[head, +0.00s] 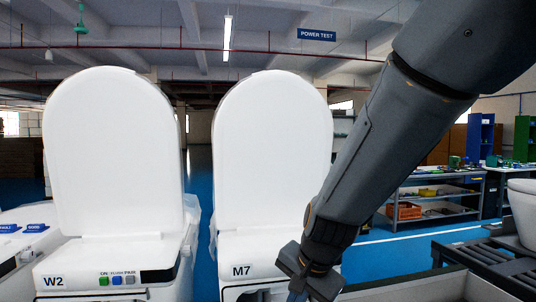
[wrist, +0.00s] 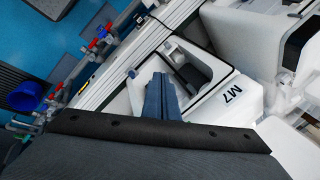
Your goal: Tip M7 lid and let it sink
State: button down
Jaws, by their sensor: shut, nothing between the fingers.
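The white M7 lid (head: 272,150) stands upright in the head view, above the white body labelled M7 (head: 241,270). My arm passes in front of its lower right side. My gripper (head: 295,296) is low at the right front of the M7 body, mostly cut off by the picture's lower edge. In the wrist view my gripper (wrist: 161,80) shows two blue fingers held together with nothing between them. They are over or beside an open recess in the M7 body (wrist: 222,98); I cannot tell whether they touch it. The lid is not clearly visible in the wrist view.
A second upright lid (head: 112,150) stands to the left on the W2 unit (head: 65,281), with a gap between. Red-handled valves (wrist: 104,32) and a blue cup (wrist: 27,95) lie left in the wrist view. Shelves (head: 440,195) stand behind at right.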

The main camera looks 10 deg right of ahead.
jog(key=w+d+r+m+t+h+p, duration=0.1)
jog(key=w+r+m+t+p, duration=0.3)
jog(key=r+m, duration=0.75)
jog(key=w+d+r+m+t+p, duration=0.15)
jog(key=w+r+m, duration=0.45)
jog(key=r, duration=1)
jog(key=w+d+r+m+t+h+p, duration=0.15)
jog(key=w+r+m+t, duration=0.4)
jog(key=r, duration=0.75)
jog(key=w+f+m+g+b, duration=0.1)
jog(key=w+f+m+b, duration=0.1)
jog(key=w, duration=0.5)
jog(key=shift+w+a+m+y, duration=0.4)
jog(key=shift+a+m+y, duration=0.05)
jog(key=shift+m, duration=0.05)
jog(key=shift+r, duration=0.1)
